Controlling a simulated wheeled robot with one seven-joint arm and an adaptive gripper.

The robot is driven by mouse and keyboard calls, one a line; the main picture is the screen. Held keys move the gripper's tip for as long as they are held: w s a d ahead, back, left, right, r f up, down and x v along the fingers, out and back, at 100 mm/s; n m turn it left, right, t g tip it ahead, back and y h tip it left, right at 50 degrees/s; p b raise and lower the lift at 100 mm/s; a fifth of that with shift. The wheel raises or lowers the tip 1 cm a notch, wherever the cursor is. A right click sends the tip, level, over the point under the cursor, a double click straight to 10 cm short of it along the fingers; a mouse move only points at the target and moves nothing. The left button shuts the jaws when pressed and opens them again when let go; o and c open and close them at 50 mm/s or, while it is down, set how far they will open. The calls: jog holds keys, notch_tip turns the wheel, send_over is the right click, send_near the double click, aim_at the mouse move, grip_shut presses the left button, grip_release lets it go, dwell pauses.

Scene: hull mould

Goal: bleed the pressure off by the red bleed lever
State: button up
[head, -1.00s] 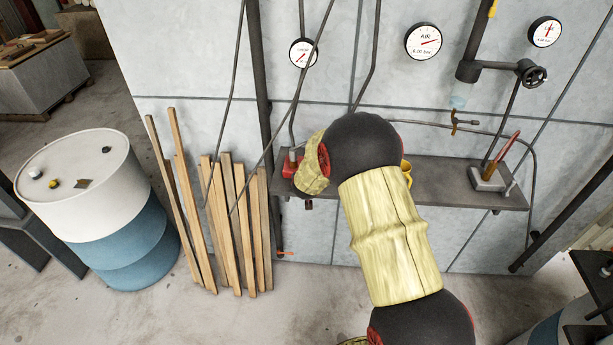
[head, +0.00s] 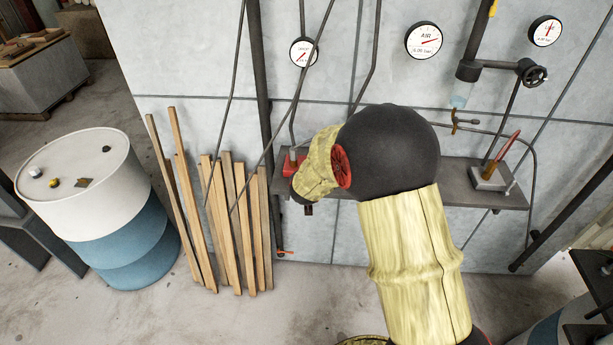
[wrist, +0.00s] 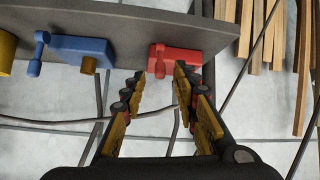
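In the wrist view a red block with a red lever (wrist: 160,62) sits at the edge of the dark shelf (wrist: 125,20). My gripper (wrist: 160,80) is open, with its fingers apart on either side of the lever's knob end. I see no contact, and cannot tell whether the knob is between the tips or just beyond them. In the head view the red block (head: 291,160) shows at the shelf's left end, partly behind my wrist; my fingers are hidden there. Another red-handled lever (head: 507,147) stands on a grey base at the shelf's right end.
A blue block with a blue lever (wrist: 80,49) is beside the red one, with a yellow object (wrist: 6,52) further left. Wooden slats (head: 235,220), a vertical pipe (head: 262,110) and a drum (head: 85,195) stand left. Gauges (head: 423,40) hang above the shelf.

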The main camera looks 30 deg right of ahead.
jog(key=shift+v, duration=1.65)
